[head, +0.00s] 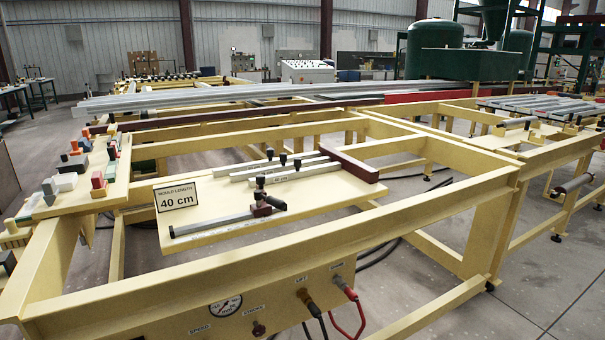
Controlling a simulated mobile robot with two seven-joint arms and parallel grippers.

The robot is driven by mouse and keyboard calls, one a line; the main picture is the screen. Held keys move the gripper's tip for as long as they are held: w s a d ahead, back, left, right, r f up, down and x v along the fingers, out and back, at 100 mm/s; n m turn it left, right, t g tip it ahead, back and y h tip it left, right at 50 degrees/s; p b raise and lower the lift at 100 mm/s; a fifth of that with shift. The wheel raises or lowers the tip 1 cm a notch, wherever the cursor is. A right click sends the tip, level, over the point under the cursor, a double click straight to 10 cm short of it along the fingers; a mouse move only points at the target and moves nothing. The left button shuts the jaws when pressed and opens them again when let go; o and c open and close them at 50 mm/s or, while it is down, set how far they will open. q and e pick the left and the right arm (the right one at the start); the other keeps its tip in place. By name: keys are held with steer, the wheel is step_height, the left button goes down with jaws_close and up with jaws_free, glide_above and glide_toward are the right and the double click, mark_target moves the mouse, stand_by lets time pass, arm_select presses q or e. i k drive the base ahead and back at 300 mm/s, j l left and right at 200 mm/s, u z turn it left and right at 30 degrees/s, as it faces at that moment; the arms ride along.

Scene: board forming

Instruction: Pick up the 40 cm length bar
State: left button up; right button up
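Several grey metal bars lie on a cream board in the yellow frame. Three lie side by side at the back: a far bar (248,167), a middle bar (258,172) and a near bar (312,170), with black knobs standing along them. A small label (288,178) by the near bar ends in "cm"; its number is too small to read surely. A separate bar (210,222) lies in front, with a black-knobbed clamp and dark red block (262,205) at its right end. I cannot tell which bar is 40 cm. Neither gripper is in view.
A sign (177,194) reads "MOULD LENGTH 40 cm". A dark red beam (348,164) closes the board's right side. The yellow front rail (270,247) runs before the board, above a panel with a gauge (225,306). Coloured blocks (66,181) stand at left.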

mark_target(297, 173)
steer(key=i+l, duration=0.2)
steer(key=i+l+u, duration=0.1)
steer(key=l, duration=0.35)
steer(key=i+l, duration=0.25)
steer(key=i+l+u, duration=0.1)
steer(key=l, duration=0.3)
steer(key=i+l, duration=0.2)
steer(key=i+l+u, duration=0.1)
steer(key=l, duration=0.35)
steer(key=i, duration=0.05)
